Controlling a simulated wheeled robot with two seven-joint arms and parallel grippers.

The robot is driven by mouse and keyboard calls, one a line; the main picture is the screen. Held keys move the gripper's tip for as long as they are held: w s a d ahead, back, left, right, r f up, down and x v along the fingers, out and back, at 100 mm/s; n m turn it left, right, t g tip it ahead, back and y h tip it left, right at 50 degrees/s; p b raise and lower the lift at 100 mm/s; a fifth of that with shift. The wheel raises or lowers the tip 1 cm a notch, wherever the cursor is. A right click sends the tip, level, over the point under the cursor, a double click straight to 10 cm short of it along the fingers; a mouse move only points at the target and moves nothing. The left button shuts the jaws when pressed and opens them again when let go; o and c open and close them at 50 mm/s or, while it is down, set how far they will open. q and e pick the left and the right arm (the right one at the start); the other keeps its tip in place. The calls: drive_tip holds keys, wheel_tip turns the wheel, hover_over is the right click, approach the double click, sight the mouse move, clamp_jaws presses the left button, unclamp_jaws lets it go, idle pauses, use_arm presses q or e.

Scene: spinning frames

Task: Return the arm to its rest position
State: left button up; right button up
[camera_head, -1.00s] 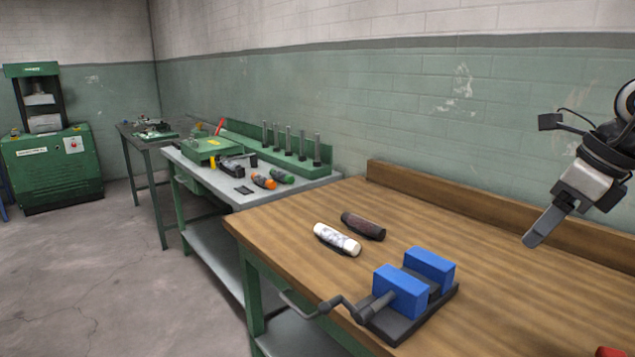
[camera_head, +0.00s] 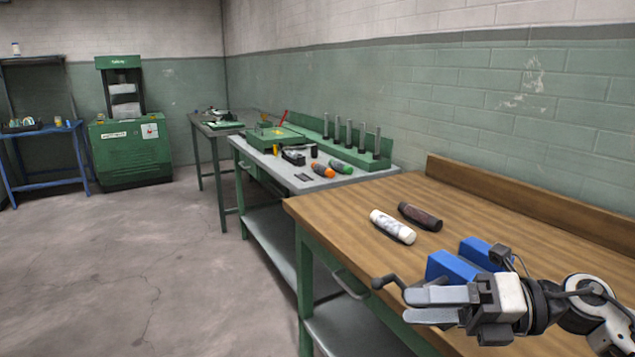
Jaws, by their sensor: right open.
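My right gripper (camera_head: 432,306) shows at the lower right, its fingers pointing left and spread a little apart with nothing between them. It is in front of the blue-jawed vise (camera_head: 452,268) in the picture and hides much of it. My right arm comes in from the right edge. My left gripper is out of view.
The wooden workbench (camera_head: 345,204) carries a white roll (camera_head: 392,227) and a dark brown roll (camera_head: 420,216). Beyond it stands a grey table (camera_head: 285,178) with tools and a green peg rack (camera_head: 360,155). A green press machine (camera_head: 130,150) stands farther back. The floor (camera_head: 170,270) at left is clear.

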wheel_tip(320, 180, down, 17)
drive_tip(key=s+m+t+h+b, duration=0.25)
drive_tip(key=m+t+h, duration=0.85)
drive_tip(key=m, duration=1.7)
drive_tip(key=s+a+f+m+g+b, duration=0.1)
drive_tip(key=s+f+m+g, duration=0.1)
drive_tip(key=s+f+m, duration=0.2)
drive_tip(key=s+f+m+g+h+b, duration=0.1)
drive_tip(key=s+f+m, duration=0.4)
drive_tip(key=f, duration=0.6)
drive_tip(key=shift+s+a+f+g, duration=0.3)
drive_tip(key=shift+s+a+g, duration=0.1)
drive_tip(key=shift+s, duration=0.5)
